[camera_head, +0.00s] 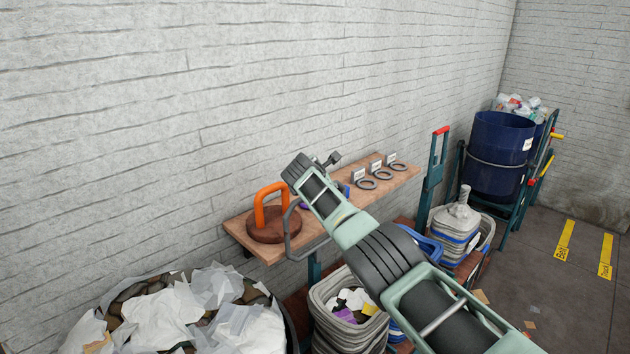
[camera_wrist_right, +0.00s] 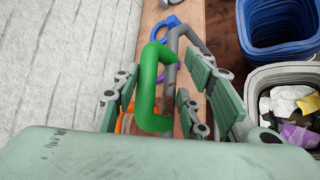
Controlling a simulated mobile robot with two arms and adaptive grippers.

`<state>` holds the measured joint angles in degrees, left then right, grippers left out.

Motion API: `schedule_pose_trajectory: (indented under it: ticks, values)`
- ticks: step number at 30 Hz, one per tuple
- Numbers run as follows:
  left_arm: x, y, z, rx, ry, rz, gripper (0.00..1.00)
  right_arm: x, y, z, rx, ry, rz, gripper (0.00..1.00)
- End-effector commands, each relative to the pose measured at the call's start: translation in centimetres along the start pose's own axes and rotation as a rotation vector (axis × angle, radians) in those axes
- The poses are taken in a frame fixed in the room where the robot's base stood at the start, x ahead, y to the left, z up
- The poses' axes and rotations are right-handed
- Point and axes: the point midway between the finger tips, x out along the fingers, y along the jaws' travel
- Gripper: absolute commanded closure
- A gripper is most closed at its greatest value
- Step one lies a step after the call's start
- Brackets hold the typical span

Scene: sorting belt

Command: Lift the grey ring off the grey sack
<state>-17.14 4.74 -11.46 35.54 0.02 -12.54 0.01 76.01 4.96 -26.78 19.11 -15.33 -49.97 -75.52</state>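A grey sack-like shape (camera_head: 456,220) with a narrow upright neck stands right of my right arm in the head view. A paler band shows around the base of its neck; I cannot tell whether it is a separate ring. Several flat grey rings (camera_head: 366,184) lie on the wooden shelf (camera_head: 400,176), with small white labels behind them. In the right wrist view my right gripper (camera_wrist_right: 155,105) is open over the shelf, its fingers on either side of a green handle (camera_wrist_right: 150,75). Its contact with the handle is unclear. My left gripper is out of view.
An orange handle (camera_head: 258,207) on a brown disc and a grey bent handle (camera_head: 289,235) are on the shelf's left part. Grey crates (camera_head: 325,310), a blue crate (camera_head: 424,245) and a blue barrel (camera_head: 494,160) stand nearby. Open floor lies at the right.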

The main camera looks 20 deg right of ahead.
Motion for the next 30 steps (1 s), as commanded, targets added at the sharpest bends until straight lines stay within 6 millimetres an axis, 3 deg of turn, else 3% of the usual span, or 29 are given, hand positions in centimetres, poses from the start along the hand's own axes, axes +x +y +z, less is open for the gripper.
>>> schedule_pose_trajectory:
  ticks: [14, 30]
  values:
    - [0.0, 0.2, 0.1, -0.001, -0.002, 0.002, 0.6, -3.4, 0.3, 0.0, 0.002, 0.001, 0.009, 0.64]
    - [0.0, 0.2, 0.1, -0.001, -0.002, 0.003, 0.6, -10.6, 0.3, -0.2, 0.001, 0.002, 0.008, 0.64]
